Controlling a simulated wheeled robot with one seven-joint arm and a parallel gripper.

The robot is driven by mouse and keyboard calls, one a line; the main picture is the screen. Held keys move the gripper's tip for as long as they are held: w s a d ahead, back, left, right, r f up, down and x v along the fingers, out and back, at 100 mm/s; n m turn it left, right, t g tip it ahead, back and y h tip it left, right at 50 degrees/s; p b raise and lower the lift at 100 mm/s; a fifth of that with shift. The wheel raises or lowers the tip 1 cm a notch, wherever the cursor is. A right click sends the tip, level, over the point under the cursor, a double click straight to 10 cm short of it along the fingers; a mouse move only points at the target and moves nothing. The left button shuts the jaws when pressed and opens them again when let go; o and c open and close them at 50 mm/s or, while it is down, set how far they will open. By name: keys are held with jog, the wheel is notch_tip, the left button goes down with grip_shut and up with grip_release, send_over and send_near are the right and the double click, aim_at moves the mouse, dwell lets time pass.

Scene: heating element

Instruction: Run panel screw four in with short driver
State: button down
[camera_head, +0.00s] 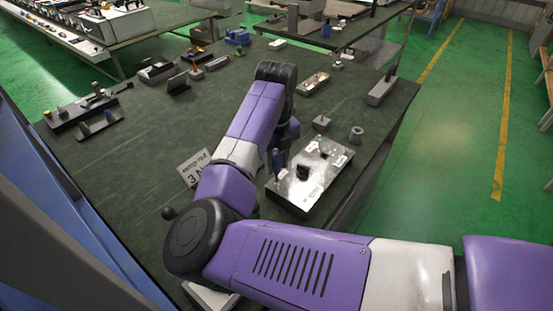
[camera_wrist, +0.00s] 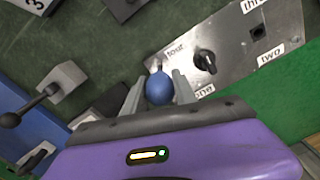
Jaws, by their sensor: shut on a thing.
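The panel (camera_wrist: 228,72) is a shiny metal plate with labels and a black knob (camera_wrist: 205,61); in the head view the panel (camera_head: 325,172) lies at the table's right side. The label "four" (camera_wrist: 175,49) is by the panel's corner nearest my gripper. My gripper (camera_wrist: 159,92) is shut on the short driver, whose round blue handle (camera_wrist: 159,87) sits between the fingers. The driver is over or beside the "four" corner. In the head view my gripper (camera_head: 278,165) is at the panel's left edge.
A small grey block (camera_head: 321,122) and a grey round piece (camera_head: 356,133) stand behind the panel. A long grey holder (camera_head: 382,90) is near the table's right edge. Dark racks (camera_head: 88,110) stand far left; the left middle is clear.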

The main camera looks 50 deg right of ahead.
dwell(0.4)
jog(key=n+p, duration=0.1)
jog(key=n, duration=0.1)
jog(key=shift+r+n+p, duration=0.1)
jog(key=shift+n+p, duration=0.2)
jog(key=shift+p, duration=0.1)
jog(key=shift+n+p, duration=0.35)
jog(key=shift+n, duration=0.45)
jog(key=shift+n+p, duration=1.1)
jog(key=shift+n, duration=0.9)
jog(key=shift+p, duration=0.3)
